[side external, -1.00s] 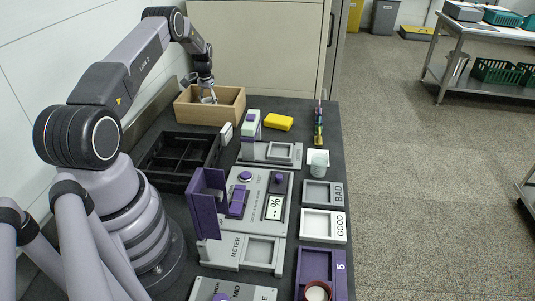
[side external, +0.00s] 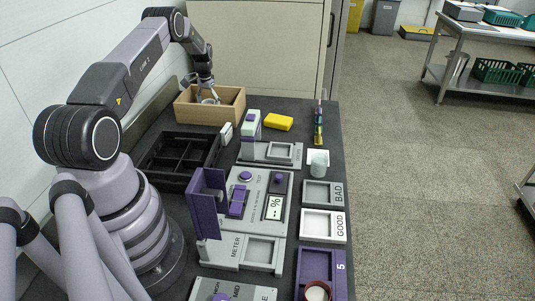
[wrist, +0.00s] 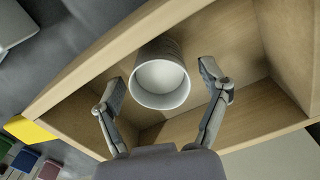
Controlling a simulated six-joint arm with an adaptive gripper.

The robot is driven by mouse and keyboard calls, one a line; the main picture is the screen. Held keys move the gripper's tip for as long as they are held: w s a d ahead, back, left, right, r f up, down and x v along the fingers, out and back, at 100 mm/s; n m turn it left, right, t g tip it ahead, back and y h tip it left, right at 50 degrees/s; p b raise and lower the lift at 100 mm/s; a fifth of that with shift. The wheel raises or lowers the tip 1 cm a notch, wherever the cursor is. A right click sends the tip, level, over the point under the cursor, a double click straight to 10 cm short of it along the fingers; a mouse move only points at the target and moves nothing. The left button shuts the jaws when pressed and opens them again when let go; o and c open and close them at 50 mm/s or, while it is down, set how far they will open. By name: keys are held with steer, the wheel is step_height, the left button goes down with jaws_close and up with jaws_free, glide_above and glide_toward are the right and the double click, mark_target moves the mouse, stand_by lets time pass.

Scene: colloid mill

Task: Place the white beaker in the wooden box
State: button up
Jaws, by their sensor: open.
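The wooden box (side external: 222,112) stands at the back left of the dark table; its pale walls also show in the wrist view (wrist: 258,103). The white beaker (wrist: 161,76) is inside the box in the wrist view, near one wall, with its round mouth facing the camera. In the side view only a small whitish part of it shows over the box's rim. My gripper (wrist: 164,76) is open, with one finger on each side of the beaker and a visible gap at each side. In the side view my gripper (side external: 208,97) reaches down into the box.
A black divided tray (side external: 180,158) lies in front of the box. A yellow block (side external: 278,122) and a green-and-white item (side external: 250,123) stand to its right. A translucent cup (side external: 319,163) sits on a white pad at the right edge. Several grey and purple panels fill the front.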

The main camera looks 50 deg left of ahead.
step_height(320, 180, up, 12)
steer(key=d+r+m+t+y, duration=0.1)
steer(key=d+r+m+t, duration=0.1)
steer(key=d+r, duration=2.1)
steer(key=s+d+r+m+t, duration=0.1)
steer(key=s+d+r, duration=0.2)
steer(key=s+d, duration=0.35)
steer(key=s+d+r+m+t, duration=0.1)
steer(key=s+d+r, duration=0.2)
steer(key=s+d, duration=0.3)
steer(key=s+d+f, duration=0.2)
steer(key=s+d, duration=0.2)
steer(key=s, duration=0.2)
steer(key=s+d+f+m+t+h, duration=0.1)
steer(key=s+d+f, duration=0.1)
steer(key=s, duration=0.4)
steer(key=shift+s+d+t, duration=0.3)
steer(key=shift+s+d, duration=0.1)
steer(key=shift+d, duration=0.45)
